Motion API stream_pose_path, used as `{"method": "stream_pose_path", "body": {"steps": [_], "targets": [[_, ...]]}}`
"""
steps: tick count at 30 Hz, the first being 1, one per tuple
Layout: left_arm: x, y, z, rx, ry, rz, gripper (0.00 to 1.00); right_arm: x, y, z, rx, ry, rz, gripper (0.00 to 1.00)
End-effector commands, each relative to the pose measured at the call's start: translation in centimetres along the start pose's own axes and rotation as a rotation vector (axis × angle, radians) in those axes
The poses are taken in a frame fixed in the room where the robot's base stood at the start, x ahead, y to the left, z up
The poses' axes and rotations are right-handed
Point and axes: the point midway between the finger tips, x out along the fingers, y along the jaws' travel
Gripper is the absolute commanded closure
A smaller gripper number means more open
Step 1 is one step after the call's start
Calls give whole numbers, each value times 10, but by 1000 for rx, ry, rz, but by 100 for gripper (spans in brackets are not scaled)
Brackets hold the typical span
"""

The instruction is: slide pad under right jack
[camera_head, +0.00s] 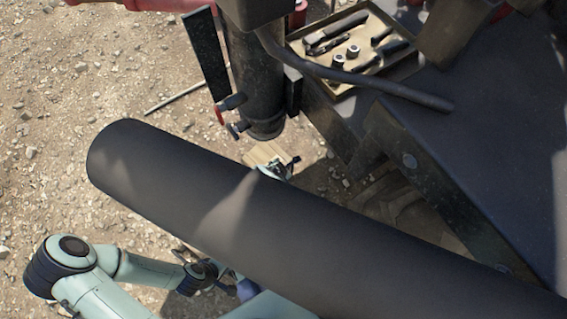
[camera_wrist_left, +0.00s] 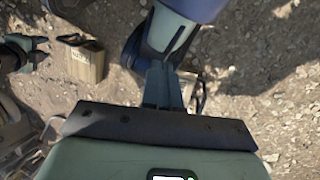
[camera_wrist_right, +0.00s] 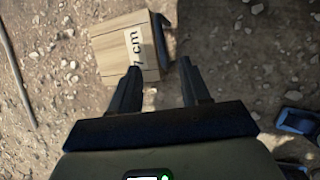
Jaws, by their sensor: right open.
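The pad, a wooden block (camera_head: 265,154) with a dark handle, lies on the ground close by the foot of the dark upright jack (camera_head: 258,85). Whether any of it is under the foot I cannot tell. In the right wrist view the pad (camera_wrist_right: 120,47) carries a "7 cm" label and its black handle (camera_wrist_right: 161,40) lies ahead of the fingers. My right gripper (camera_wrist_right: 163,85) is open at the pad's near side, with nothing clearly between its fingers. My left gripper (camera_wrist_left: 163,88) has its fingers together, apart from the pad (camera_wrist_left: 87,63), which shows at upper left.
A large dark cylinder (camera_head: 250,210) crosses the head view and hides much of the ground and my arms. A tool tray (camera_head: 345,45) sits right of the jack on the dark machine frame (camera_head: 470,140). Open gravel (camera_head: 60,120) lies to the left.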

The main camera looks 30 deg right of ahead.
Motion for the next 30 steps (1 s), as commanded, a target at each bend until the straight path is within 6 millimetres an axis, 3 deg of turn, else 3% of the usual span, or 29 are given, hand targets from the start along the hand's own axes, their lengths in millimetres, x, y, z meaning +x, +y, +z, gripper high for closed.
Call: {"method": "stream_pose_path", "body": {"steps": [8, 23, 30], "targets": [[14, -5, -19, -4, 50, -2, 100, 19, -1, -1, 2, 1, -1, 53], [58, -28, -105, -23, 275, -17, 100, 90, -1, -1, 5, 0, -2, 53], [91, -57, -84, -59, 185, -62, 100, 118, -1, 0, 2, 0, -1, 53]]}}
